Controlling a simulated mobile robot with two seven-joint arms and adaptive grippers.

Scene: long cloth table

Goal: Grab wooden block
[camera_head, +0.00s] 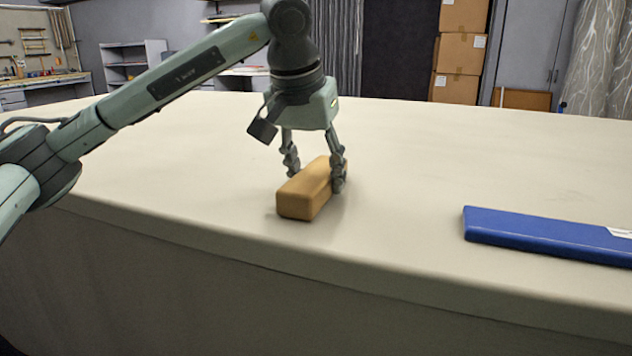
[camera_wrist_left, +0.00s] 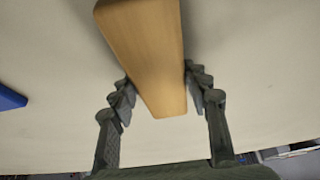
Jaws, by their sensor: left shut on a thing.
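The wooden block (camera_head: 303,196) is a tan, rounded-edged bar on the cloth table, near the middle of the head view. My left gripper (camera_head: 316,177) points down over it, with one finger on each side. It is shut on the block, gripping it across its narrow width. In the left wrist view the block (camera_wrist_left: 150,50) runs between the two fingers of my left gripper (camera_wrist_left: 160,98). The block appears to rest on the table or very close to it; I cannot tell which. My right gripper is not in view.
A flat blue object (camera_head: 545,236) with a white label lies on the table (camera_head: 430,150) at the right. The table's front edge runs below the block. Cardboard boxes (camera_head: 459,55) and shelves (camera_head: 130,62) stand behind the table. The cloth around the block is clear.

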